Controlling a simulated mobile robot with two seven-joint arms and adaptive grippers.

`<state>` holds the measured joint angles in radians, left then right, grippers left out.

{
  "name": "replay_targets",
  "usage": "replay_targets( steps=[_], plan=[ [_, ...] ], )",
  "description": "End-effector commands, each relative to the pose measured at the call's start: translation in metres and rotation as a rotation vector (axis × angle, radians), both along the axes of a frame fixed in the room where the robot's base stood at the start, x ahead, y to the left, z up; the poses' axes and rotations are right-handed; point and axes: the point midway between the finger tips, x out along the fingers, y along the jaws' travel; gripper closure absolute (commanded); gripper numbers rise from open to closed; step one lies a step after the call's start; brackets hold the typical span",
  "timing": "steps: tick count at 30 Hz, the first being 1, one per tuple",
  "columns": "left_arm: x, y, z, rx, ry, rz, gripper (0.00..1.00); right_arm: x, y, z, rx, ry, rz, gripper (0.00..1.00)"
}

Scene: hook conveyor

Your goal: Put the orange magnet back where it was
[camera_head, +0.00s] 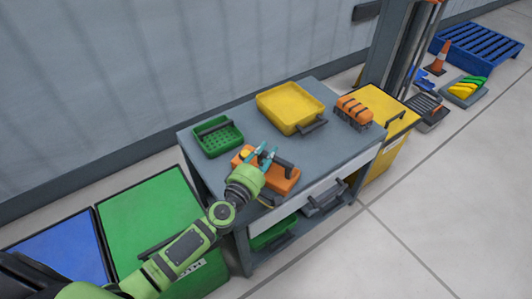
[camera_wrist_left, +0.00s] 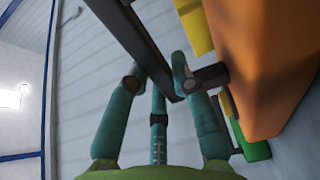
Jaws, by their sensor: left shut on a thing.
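The orange magnet (camera_head: 285,186) is a block with a black handle and a yellow knob, over the front middle of the grey table (camera_head: 226,173). My left gripper (camera_head: 264,154) is shut on its handle, with teal fingers around the dark bar. In the left wrist view the bar passes between the fingers (camera_wrist_left: 160,88), and the orange body (camera_wrist_left: 262,60) fills the right side. The arm hides part of the magnet, and I cannot tell whether its underside touches the table. My right gripper is not in view.
On the table are a green basket (camera_head: 233,140), a yellow tray (camera_head: 272,96) and an orange block with dark bands (camera_head: 354,108). Green (camera_head: 150,215) and blue (camera_head: 62,255) bins stand left, a yellow bin (camera_head: 390,118) right. The table's right front is clear.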

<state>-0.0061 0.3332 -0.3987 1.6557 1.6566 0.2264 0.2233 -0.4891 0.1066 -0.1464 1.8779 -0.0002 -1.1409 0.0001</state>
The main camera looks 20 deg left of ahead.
Motion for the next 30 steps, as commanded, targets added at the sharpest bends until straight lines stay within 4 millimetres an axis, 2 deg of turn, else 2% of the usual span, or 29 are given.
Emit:
replay_targets(
  steps=[2,3,4,17,20,24,30],
  plan=[
    [0.001,0.000,0.003,-0.002,-0.009,0.002,1.00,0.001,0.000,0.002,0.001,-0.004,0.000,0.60],
    [0.000,0.000,-0.001,-0.001,0.000,0.000,0.60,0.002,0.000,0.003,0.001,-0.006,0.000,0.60],
    [0.000,0.000,-0.001,-0.001,0.001,0.000,0.53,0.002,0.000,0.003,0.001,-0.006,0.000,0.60],
    [0.000,0.000,0.002,0.000,0.000,0.000,0.53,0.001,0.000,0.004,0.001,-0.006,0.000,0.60],
    [-0.015,0.003,0.000,0.002,0.004,0.000,0.53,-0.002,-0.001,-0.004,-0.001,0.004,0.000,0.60],
    [-0.044,0.008,-0.001,0.003,0.006,-0.001,0.53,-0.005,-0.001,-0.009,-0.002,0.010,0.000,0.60],
    [-0.086,0.016,-0.001,0.002,0.004,-0.001,0.53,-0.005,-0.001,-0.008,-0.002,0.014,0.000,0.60]
  ],
)
